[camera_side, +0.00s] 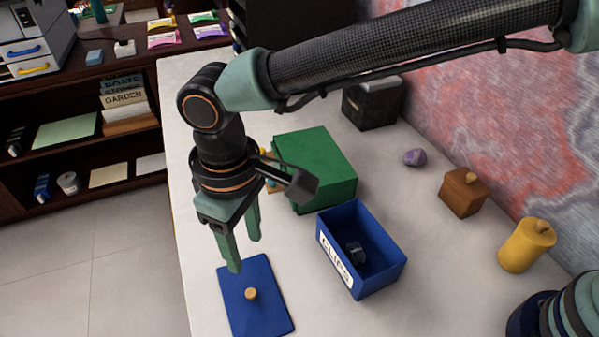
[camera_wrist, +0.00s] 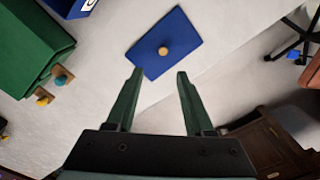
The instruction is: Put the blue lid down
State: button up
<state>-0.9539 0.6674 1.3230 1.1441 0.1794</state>
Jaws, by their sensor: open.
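The blue lid (camera_side: 262,312) lies flat on the pale desk, with a round wooden knob (camera_side: 251,294) at its middle. It also shows in the wrist view (camera_wrist: 183,35), ahead of the fingertips. My gripper (camera_side: 246,253) is open and empty, with its green fingers pointing down above the lid's far edge. In the wrist view my gripper (camera_wrist: 159,72) has a wide gap between its fingers, and the knob is beyond them. The open blue box (camera_side: 392,270) labelled CLIPS stands to the right of the lid, with small dark items inside.
A green box (camera_side: 318,160) stands behind the blue box. A purple stone (camera_side: 415,157), a brown wooden block (camera_side: 462,192) and a yellow cylinder (camera_side: 526,246) stand along the right. A black box (camera_side: 372,105) is at the back. The desk's left edge (camera_side: 178,215) is close to the lid.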

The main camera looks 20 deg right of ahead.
jog(key=w+d+r+m+t+y, duration=0.1)
jog(key=w+d+r+m, duration=0.15)
jog(key=d+r, duration=0.6)
jog(key=w+d+r+m+t, duration=0.1)
jog(key=w+d+r+m, duration=0.2)
jog(key=d, duration=1.1)
jog(key=s+d+m+t, duration=0.1)
jog(key=s+d, duration=0.2)
jog(key=d, duration=0.6)
jog(key=s+d+m+t+h, duration=0.1)
jog(key=s+d+m+t, duration=0.1)
jog(key=d, duration=0.7)
jog(key=shift+s+d+t, duration=0.3)
jog(key=shift+s+d, duration=0.05)
jog(key=shift+s, duration=0.25)
